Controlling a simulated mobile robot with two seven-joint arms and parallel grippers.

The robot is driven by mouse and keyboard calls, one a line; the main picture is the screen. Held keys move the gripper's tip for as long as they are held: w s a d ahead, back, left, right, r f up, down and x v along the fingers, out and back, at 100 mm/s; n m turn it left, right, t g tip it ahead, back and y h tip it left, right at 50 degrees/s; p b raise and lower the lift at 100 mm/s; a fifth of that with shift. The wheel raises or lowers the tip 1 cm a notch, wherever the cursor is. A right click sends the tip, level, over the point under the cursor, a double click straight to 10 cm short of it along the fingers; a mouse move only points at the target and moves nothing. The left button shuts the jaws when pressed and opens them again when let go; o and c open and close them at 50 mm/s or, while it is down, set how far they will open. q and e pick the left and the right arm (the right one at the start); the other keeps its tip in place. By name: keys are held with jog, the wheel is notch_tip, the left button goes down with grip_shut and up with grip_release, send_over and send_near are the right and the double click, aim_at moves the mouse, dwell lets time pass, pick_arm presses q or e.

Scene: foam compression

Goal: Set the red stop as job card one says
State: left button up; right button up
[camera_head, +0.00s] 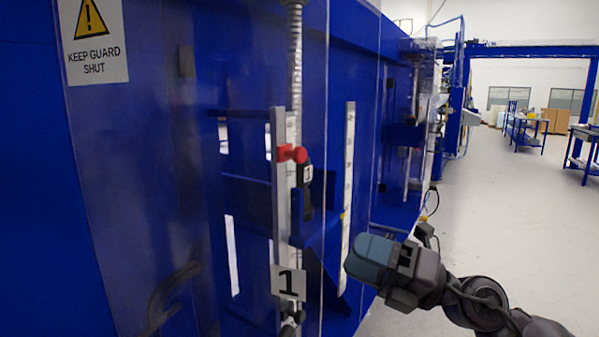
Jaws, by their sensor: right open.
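The red stop (292,153) sits on an upright metal rail with a scale (281,210) in the middle of the head view, on the upper part of the rail. A white plate with a black "1" (288,283) is at the rail's lower end. A black block with a small white label (307,190) is just right of the stop. My right gripper (364,258) is open and empty, below and to the right of the stop and apart from it. My left gripper is out of view. I see no readable job card.
A clear guard panel (185,240) covers the blue machine at left, with a "KEEP GUARD SHUT" sign (93,40). A second white scale (348,190) stands right of the rail. A blue bracket (318,236) juts out beside it. The floor at right (490,200) is clear, with blue workbenches behind.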

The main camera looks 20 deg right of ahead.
notch_tip(320, 180, up, 14)
jog(key=n+t+h, duration=0.1)
jog(key=n+h, duration=0.5)
jog(key=n, duration=0.3)
jog(key=b+x, duration=0.1)
jog(key=x, duration=1)
jog(key=shift+r, duration=0.2)
jog(key=shift+f, duration=0.1)
grip_shut()
